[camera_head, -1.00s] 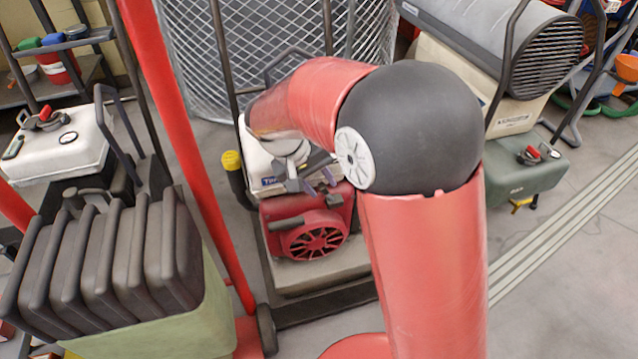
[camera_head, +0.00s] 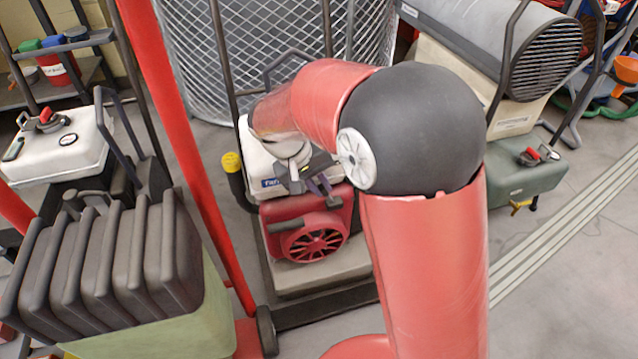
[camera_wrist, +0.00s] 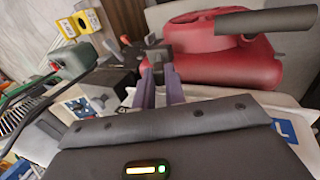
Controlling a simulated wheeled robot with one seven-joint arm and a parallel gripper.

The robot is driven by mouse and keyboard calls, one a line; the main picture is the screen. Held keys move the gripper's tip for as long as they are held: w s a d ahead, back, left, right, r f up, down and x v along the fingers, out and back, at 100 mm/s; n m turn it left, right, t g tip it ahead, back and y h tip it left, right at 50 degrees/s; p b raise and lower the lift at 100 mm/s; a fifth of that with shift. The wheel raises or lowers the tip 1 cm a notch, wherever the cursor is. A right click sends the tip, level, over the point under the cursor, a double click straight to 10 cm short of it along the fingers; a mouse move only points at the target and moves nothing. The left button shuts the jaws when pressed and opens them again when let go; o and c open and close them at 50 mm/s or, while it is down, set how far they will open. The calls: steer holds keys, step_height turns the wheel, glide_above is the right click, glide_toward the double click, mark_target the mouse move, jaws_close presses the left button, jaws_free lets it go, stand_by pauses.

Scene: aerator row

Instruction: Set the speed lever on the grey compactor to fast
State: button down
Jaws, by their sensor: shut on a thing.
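The machine in the middle has a red engine (camera_head: 283,213) with a red spoked wheel and a pale grey base (camera_head: 310,276); I take it to be the compactor. My gripper (camera_head: 324,187) is low over the engine's top right edge. In the wrist view my gripper (camera_wrist: 160,72) has its two purple fingers shut on a small dark piece (camera_wrist: 156,56), which looks like the speed lever's end. A dark block (camera_head: 334,201) shows just below the fingers in the head view. My arm hides part of the machine, and no speed markings are readable.
A dark tube handle (camera_wrist: 265,20) juts from the engine close by. A yellow-capped post (camera_head: 232,163) stands left of it. A white-tanked machine (camera_head: 58,150) is at left, a green tank (camera_head: 520,178) at right.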

mark_target(334, 201)
steer(key=shift+w+d+r+g+y+p, duration=0.2)
steer(key=shift+d+r+y+p, duration=0.1)
steer(key=shift+d+y+p, duration=0.3)
steer(key=shift+w+d+r+g+y+p, duration=0.15)
steer(key=shift+d+r+g+y+p, duration=0.1)
steer(key=shift+d+y+p, duration=0.35)
steer(key=shift+w+d+y+p, duration=0.15)
steer(key=shift+d+y+p, duration=0.35)
steer(key=shift+y, duration=0.5)
steer(key=shift+w+d+f+g+y, duration=0.15)
steer(key=shift+d+g+y, duration=0.15)
steer(key=shift+d+y, duration=0.4)
steer(key=shift+w+d+f+g+y, duration=0.2)
steer(key=shift+d+g+y, duration=0.2)
steer(key=shift+y, duration=0.55)
steer(key=shift+w+d+f+g+y, duration=0.15)
steer(key=shift+d+g+y, duration=0.1)
steer(key=shift+d+y, duration=0.45)
steer(key=shift+a, duration=0.15)
steer(key=c, duration=1.4)
jaws_free()
steer(key=shift+c, duration=0.2)
steer(key=shift+r, duration=0.1)
